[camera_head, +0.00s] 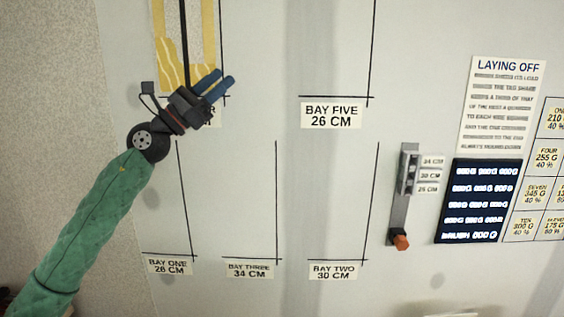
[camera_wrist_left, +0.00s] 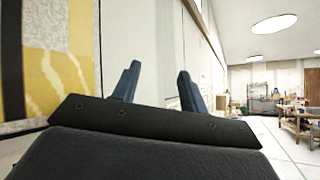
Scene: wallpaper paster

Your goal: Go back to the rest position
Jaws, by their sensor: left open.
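My left gripper (camera_head: 222,86) is at the upper left of the head view, in front of the wall board. Its two blue fingers are apart with nothing between them, and they also show in the left wrist view (camera_wrist_left: 155,82). A yellow and white patterned wallpaper strip (camera_head: 172,62) hangs on the board just above and behind the gripper. In the left wrist view the strip (camera_wrist_left: 58,65) stands at the left, beside the fingers. The gripper partly hides the label under the strip. My right gripper is out of view.
The wall board has outlined bays, with labels such as bay five (camera_head: 331,115), bay one (camera_head: 169,266) and bay two (camera_head: 333,271). A grey slider gauge (camera_head: 401,205) with an orange end is mounted at right, near a dark panel (camera_head: 480,201) and a laying off notice (camera_head: 502,105). The left wrist view shows an open room at right.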

